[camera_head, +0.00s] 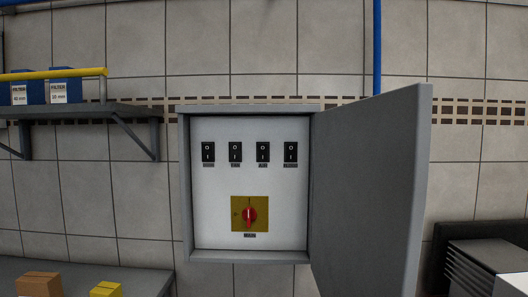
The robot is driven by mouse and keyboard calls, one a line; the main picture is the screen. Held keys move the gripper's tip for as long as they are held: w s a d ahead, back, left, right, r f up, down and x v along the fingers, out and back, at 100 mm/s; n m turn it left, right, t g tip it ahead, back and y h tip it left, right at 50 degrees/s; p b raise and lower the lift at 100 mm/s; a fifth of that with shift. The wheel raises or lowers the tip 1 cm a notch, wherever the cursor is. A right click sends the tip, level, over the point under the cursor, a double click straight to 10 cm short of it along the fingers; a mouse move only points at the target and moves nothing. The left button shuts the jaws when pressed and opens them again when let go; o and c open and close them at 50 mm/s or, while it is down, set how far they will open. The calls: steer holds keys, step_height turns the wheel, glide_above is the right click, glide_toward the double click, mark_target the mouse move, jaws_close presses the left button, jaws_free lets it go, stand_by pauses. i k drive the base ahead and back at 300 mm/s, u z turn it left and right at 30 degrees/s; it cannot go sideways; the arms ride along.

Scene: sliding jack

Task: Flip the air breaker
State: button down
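A grey electrical box (187,190) is mounted on the tiled wall, with its door (370,190) swung open to the right. Inside, a white panel (215,225) carries a row of black rocker switches: the leftmost (208,152), the second (235,152), the third (263,152) and the rightmost (291,152). My gripper is not in view.
A grey shelf (80,110) with blue filter boxes (65,91) and a yellow rail is at upper left. A grey surface (130,280) with small boxes is at lower left. The open door blocks the right side; a grey and black unit (485,258) stands at lower right.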

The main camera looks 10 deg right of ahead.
mark_target(262, 148)
steer(key=u, duration=0.25)
steer(key=k, duration=0.6)
steer(key=u, duration=0.55)
steer(key=k, duration=0.75)
steer(key=u, duration=0.55)
steer(key=i, duration=1.85)
steer(key=z, duration=1)
steer(key=i, duration=0.7)
steer(key=z, duration=0.6)
